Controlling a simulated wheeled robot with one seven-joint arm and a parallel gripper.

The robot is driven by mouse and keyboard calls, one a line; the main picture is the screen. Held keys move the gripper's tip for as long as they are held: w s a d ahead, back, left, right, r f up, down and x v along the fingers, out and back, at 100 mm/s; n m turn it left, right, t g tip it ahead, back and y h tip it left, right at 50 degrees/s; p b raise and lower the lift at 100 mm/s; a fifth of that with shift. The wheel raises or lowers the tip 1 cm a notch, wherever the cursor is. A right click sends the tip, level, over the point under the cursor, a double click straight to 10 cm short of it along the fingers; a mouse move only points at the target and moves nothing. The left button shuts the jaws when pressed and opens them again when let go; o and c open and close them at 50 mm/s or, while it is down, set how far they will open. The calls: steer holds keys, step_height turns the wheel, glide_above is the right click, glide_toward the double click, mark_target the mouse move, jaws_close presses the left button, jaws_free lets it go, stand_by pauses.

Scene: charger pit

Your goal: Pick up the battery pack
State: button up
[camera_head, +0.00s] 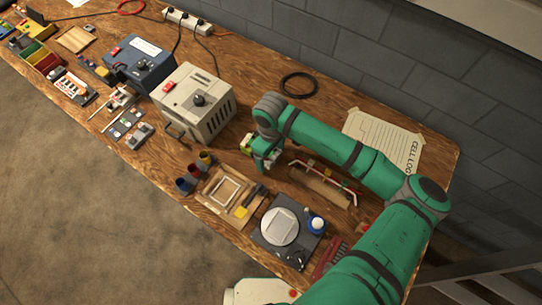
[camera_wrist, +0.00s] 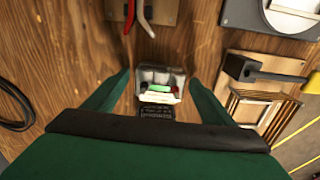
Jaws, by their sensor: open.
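My gripper (camera_head: 265,160) is low over the middle of the wooden bench, pointing down. In the wrist view its two green fingers (camera_wrist: 160,77) stand apart. Between them is a small pack with rounded grey-white cell ends and a green patch (camera_wrist: 159,88), which looks like the battery pack. A black ribbed part shows at its near side. There seems to be a gap between the pack and each finger. In the head view the pack (camera_head: 247,144) is partly hidden by my gripper and shows as a pale, yellow-green bit.
A beige power unit (camera_head: 203,107) stands left of my gripper. A wooden frame tray (camera_head: 229,193) and small coloured cups (camera_head: 204,158) lie in front. A red-handled tool on a board (camera_head: 325,187) is to the right. A black cable coil (camera_head: 299,85) lies behind.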

steer(key=c, duration=1.5)
steer(key=shift+o, duration=0.2)
steer(key=shift+r, duration=0.1)
